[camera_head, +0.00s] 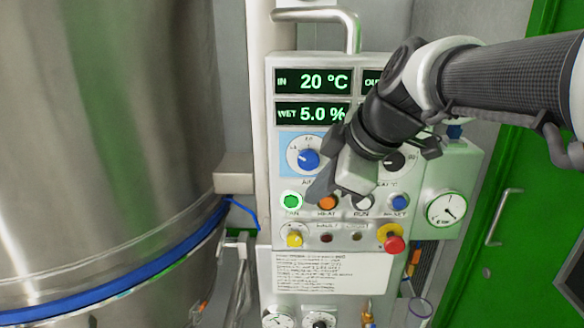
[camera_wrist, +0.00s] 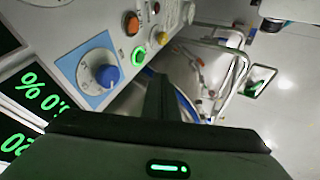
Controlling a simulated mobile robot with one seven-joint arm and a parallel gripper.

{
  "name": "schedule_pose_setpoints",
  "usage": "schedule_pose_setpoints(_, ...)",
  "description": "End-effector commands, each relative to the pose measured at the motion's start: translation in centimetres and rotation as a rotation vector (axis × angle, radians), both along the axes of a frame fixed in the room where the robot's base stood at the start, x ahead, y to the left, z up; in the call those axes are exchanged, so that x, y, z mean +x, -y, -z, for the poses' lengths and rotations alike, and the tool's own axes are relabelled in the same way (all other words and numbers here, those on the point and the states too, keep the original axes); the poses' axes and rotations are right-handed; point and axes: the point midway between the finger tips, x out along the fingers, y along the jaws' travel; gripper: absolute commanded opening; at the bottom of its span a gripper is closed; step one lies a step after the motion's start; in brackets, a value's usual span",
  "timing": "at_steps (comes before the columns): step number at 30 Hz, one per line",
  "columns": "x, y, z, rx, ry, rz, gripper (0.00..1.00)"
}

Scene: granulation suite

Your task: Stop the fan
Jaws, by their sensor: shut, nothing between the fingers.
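The fan button (camera_head: 291,201) is a round green button with a lit ring, labelled FAN, at the left end of a button row on the control panel (camera_head: 290,225). In the wrist view the lit green fan button (camera_wrist: 138,56) shows just left of my fingertips. My gripper (camera_head: 311,197) is shut and empty, its tips close to the right of the fan button, near the orange heat button (camera_head: 327,203). I cannot tell whether the tips touch the panel. In the wrist view the dark fingers (camera_wrist: 154,85) appear together.
A white run button (camera_head: 363,203) and blue reset button (camera_head: 398,202) lie right. A large steel vessel (camera_head: 110,120) stands left.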

Motion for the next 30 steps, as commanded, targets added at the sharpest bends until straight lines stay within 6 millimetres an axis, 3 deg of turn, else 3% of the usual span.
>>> schedule_pose_setpoints(8, 0.0, 0.0, 0.1, 0.0, -0.001, 0.001, 0.0)
schedule_pose_setpoints(14, 1.1, -0.8, 2.0, -0.002, -0.005, 0.0, 0.0)
schedule_pose_setpoints(25, 4.8, -3.7, 8.3, -0.001, -0.007, 0.001, 0.0)
schedule_pose_setpoints(30, 7.4, -3.5, 7.8, 0.0, -0.002, 0.003, 0.0)
